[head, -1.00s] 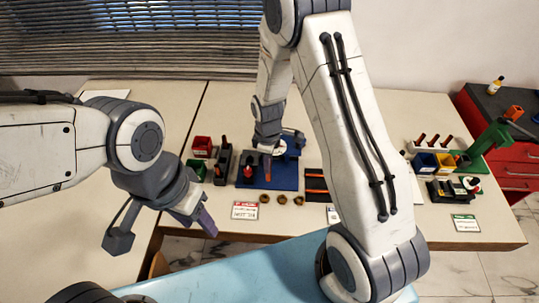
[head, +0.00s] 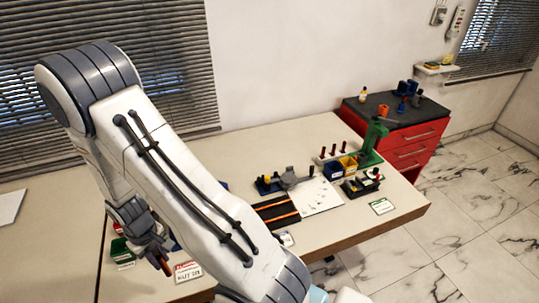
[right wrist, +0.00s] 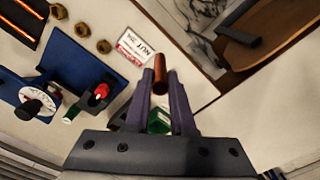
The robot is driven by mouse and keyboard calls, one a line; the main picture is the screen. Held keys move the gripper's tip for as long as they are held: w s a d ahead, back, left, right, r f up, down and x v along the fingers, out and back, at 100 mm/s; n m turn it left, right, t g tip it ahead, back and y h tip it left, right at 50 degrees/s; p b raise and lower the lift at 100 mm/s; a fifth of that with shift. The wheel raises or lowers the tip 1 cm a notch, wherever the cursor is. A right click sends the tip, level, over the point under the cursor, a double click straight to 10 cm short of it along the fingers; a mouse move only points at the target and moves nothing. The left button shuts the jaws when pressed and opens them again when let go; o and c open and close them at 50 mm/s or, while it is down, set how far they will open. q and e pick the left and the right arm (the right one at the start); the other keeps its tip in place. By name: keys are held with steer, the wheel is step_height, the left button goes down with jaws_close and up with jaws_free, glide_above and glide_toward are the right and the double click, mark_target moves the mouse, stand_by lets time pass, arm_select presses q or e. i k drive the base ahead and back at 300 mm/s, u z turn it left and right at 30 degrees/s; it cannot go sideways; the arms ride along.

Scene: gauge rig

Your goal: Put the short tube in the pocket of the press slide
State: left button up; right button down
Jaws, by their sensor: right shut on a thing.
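My right gripper (right wrist: 162,85) is shut on a short copper-brown tube (right wrist: 160,72), held between the fingertips and sticking out past them in the right wrist view. In the head view the right gripper (head: 153,252) is low at the left, with the tube (head: 164,267) below it, above the table near the bins. I cannot tell for sure which part is the press slide. A green press-like stand (head: 374,142) is at the table's right end. A dark fixture with a red knob (right wrist: 100,91) stands beside a blue plate (right wrist: 70,62) with a white dial. My left gripper is out of view.
Several brass nuts (right wrist: 103,46) and a red-and-white card (right wrist: 132,46) lie by the blue plate. A green bin (right wrist: 159,121) shows between the fingers. Blue and yellow bins (head: 347,166) stand near the green stand. My right arm hides much of the table.

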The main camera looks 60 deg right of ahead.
mark_target(359, 162)
steer(key=u, duration=1.8)
steer(key=k, duration=2.95)
steer(key=z, duration=2.35)
steer(key=i, duration=0.5)
steer(key=u, duration=0.05)
